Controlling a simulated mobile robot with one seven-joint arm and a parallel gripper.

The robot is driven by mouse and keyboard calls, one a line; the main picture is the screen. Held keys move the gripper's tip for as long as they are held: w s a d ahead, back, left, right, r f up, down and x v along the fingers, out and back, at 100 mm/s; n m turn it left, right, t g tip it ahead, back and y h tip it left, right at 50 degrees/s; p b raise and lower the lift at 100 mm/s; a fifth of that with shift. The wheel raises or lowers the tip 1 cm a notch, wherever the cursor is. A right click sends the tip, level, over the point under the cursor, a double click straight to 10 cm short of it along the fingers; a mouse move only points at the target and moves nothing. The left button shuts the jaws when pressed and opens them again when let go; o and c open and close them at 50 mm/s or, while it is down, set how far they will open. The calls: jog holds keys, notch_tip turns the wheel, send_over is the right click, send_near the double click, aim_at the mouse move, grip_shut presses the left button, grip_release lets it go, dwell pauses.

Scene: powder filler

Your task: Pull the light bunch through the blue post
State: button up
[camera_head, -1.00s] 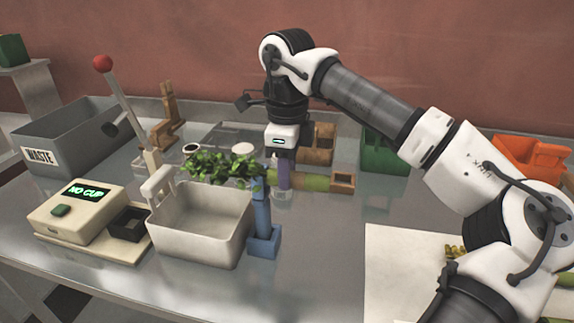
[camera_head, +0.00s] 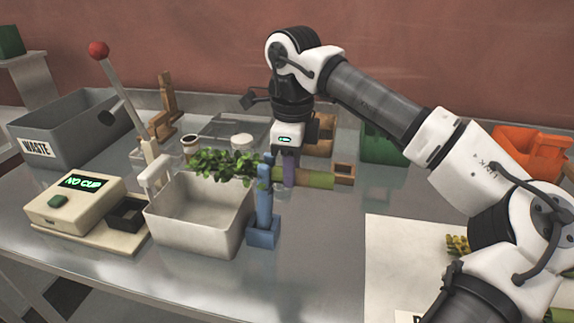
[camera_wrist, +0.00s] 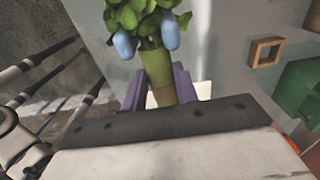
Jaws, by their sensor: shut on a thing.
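The light bunch has green leaves (camera_head: 228,165) on the left and a pale green stem (camera_head: 318,179) on the right. It lies level across the top of the blue post (camera_head: 263,212), leaves left of the post over a white basin. My gripper (camera_head: 289,172) is just right of the post, its purple fingers shut on the stem. In the wrist view my gripper (camera_wrist: 158,88) has a finger on each side of the stem (camera_wrist: 157,66). The blue post's two prongs (camera_wrist: 170,32) flank the bunch where the leaves begin.
The white basin (camera_head: 197,232) stands left of the post. A machine with a "NO CUP" display (camera_head: 75,198) and a red-knobbed lever is farther left, before a grey waste bin (camera_head: 62,150). A wooden block (camera_head: 343,173) is behind the stem end.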

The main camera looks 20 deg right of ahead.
aim_at(333, 174)
jog(key=shift+s+d, duration=0.55)
jog(key=shift+d, duration=0.25)
jog(key=shift+s+d, duration=0.1)
jog(key=shift+s+d, duration=0.5)
jog(key=shift+d, duration=0.25)
jog(key=shift+s+d, duration=0.45)
jog(key=shift+d, duration=0.25)
jog(key=shift+s+d, duration=0.5)
jog(key=shift+d, duration=0.25)
jog(key=shift+s+d, duration=0.4)
jog(key=shift+d, duration=0.2)
jog(key=shift+s+d, duration=0.4)
jog(key=shift+d, duration=0.2)
jog(key=shift+s+d, duration=0.8)
jog(key=shift+d, duration=0.35)
